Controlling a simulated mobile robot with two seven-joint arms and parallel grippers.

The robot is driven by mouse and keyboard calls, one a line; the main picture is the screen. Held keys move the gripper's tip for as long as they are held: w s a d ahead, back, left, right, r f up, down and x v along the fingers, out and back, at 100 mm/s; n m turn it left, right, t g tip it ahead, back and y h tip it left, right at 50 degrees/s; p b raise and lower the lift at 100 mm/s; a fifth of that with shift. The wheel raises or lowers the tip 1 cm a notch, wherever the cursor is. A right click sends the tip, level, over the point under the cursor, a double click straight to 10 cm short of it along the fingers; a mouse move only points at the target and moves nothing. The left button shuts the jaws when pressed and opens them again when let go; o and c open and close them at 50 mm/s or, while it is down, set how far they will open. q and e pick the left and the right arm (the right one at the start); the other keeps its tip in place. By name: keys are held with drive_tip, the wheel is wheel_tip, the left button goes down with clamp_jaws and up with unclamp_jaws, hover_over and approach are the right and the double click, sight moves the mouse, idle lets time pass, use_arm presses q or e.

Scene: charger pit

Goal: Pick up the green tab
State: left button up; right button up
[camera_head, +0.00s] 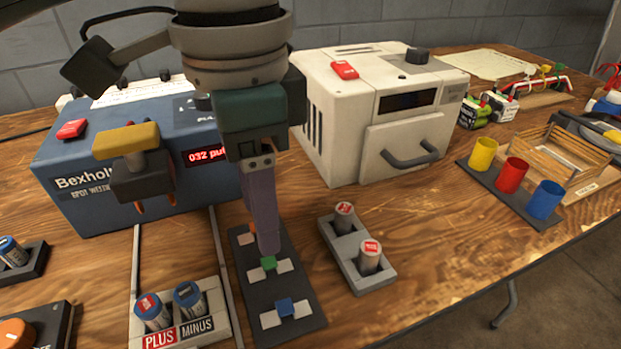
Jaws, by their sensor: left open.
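The green tab (268,263) sits on the dark board (298,325), between white pads. My left gripper (268,246) points down over the board, its fingertips right at the far side of the green tab and partly hiding that side. The fingers line up one behind the other, so the gap is hard to see, but the gripper is open. I cannot tell whether it touches the tab. A blue tab (285,307) sits nearer on the same board, and an orange one (243,231) sits farther back, partly hidden by the finger. My right gripper is not in view.
A blue spot welder (75,205) stands behind left, and a white oven-like box (330,150) behind right. A grey holder (375,283) with two cells is right of the board. A PLUS/MINUS holder (208,325) is to its left. Coloured cups (512,175) stand far right.

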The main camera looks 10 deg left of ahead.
sight(265, 263)
use_arm(q)
drive_tip(key=f+b, duration=0.1)
drive_tip(key=f, duration=0.4)
drive_tip(key=f+b, duration=0.1)
drive_tip(key=f, duration=0.1)
drive_tip(key=shift+a+f+b, duration=0.25)
drive_tip(key=shift+f+b, duration=0.05)
drive_tip(key=shift+f, duration=0.05)
clamp_jaws()
